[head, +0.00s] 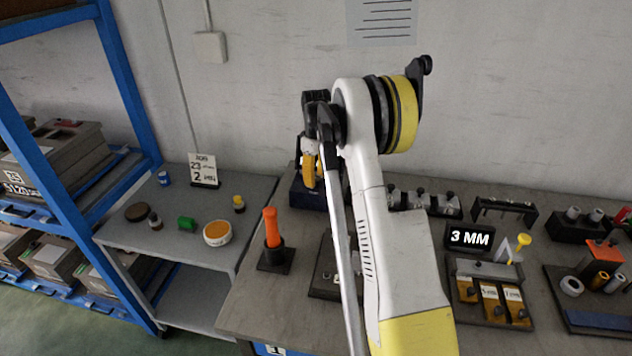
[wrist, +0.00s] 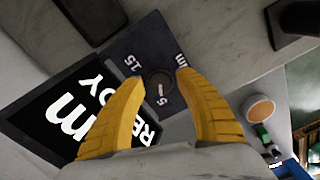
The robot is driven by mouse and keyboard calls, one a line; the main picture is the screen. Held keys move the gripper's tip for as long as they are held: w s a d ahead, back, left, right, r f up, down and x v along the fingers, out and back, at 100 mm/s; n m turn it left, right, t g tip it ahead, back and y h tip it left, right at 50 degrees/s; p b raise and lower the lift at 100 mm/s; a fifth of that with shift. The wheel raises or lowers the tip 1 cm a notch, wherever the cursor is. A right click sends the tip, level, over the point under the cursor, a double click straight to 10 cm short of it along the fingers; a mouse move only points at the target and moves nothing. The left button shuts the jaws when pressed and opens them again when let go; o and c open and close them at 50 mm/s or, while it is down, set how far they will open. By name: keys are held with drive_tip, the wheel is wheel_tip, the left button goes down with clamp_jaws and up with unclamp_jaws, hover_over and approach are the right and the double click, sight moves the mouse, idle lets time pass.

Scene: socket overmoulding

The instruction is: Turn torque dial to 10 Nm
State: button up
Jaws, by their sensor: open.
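The torque dial (wrist: 158,84) is a small round dark knob on a dark plate (wrist: 140,48), with white marks 15 and 5 around it. A light line on the knob seems to lean towards the 5; its exact setting is hard to read. My gripper (wrist: 160,78) is open, its yellow fingers on either side of the knob and apart from it in the picture. I cannot tell the height gap. In the head view my gripper (head: 318,170) is over a dark blue box (head: 304,196) at the bench's back; my arm hides the dial there.
A black display (wrist: 60,125) with white text reading READY lies beside the dial plate. An orange-handled tool (head: 271,228) stands in a black base left of my arm. A low side table (head: 160,238) holds small tins. Fixtures and a 3 MM sign (head: 469,238) stand right.

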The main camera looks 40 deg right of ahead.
drive_tip(key=shift+f, duration=0.25)
drive_tip(key=shift+c, duration=0.2)
clamp_jaws()
drive_tip(key=shift+r+m, duration=0.1)
drive_tip(key=shift+m, duration=0.3)
drive_tip(key=m+p, duration=0.1)
drive_tip(key=m, duration=0.3)
drive_tip(key=shift+m, duration=0.4)
drive_tip(key=m+p, duration=0.1)
drive_tip(key=m, duration=0.4)
drive_tip(key=shift+m, duration=0.7)
